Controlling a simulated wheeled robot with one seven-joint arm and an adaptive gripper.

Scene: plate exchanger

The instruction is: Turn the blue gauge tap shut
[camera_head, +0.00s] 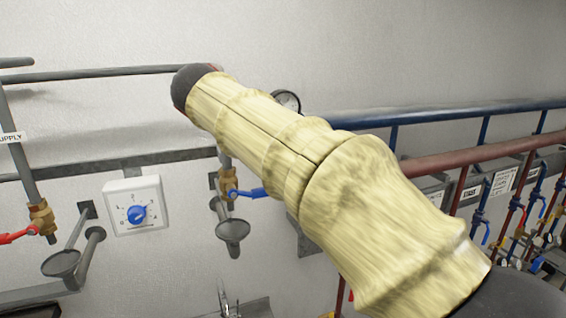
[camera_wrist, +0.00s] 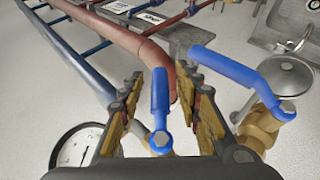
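In the wrist view, my gripper (camera_wrist: 168,88) is open, with one finger on each side of a blue lever (camera_wrist: 160,92). This lever is beside the round white gauge (camera_wrist: 76,148) and appears to be the gauge tap. There are gaps between the lever and both fingers. The lever's round pivot end is near the palm, and its body below is mostly hidden. In the head view, the gauge (camera_head: 287,100) shows partly behind my arm. My gripper and this lever are hidden there.
A second blue-lever brass tap (camera_wrist: 258,125) stands close to my right finger, by a grey drain funnel (camera_wrist: 290,76). Red (camera_wrist: 125,38) and blue pipes (camera_wrist: 75,62) run beyond my fingers. A red-handled tap (camera_head: 40,220) and a dial box (camera_head: 138,205) are at left in the head view.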

